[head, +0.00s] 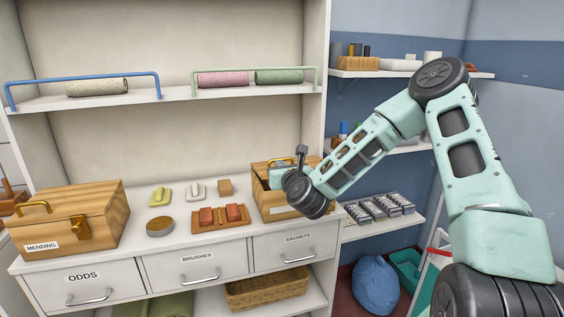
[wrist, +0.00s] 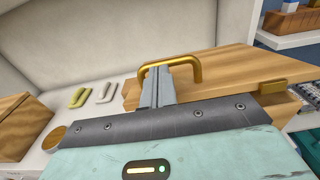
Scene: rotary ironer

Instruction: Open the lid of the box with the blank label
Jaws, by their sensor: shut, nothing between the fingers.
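A wooden box (head: 268,207) stands at the right end of the counter, mostly behind my wrist. No label on it shows. In the wrist view its wooden lid (wrist: 225,72) has a brass handle (wrist: 190,63) and a brass fitting (wrist: 272,87) near the right edge. My gripper (wrist: 157,85) is shut and empty, its fingers beside the left part of the handle. I cannot tell whether they touch it, or how far the lid is raised. A second wooden box (head: 97,207), labelled MENDING, stands at the left with its lid shut and a brass latch in front.
Between the boxes lie a tray (head: 220,226) with red-brown blocks, a round tin (head: 160,227) and small brushes (head: 160,195). Drawers (head: 194,270) run below the counter. A shelf (head: 180,98) with rails and rolled cloths hangs above. Side shelves (head: 385,211) stand to the right.

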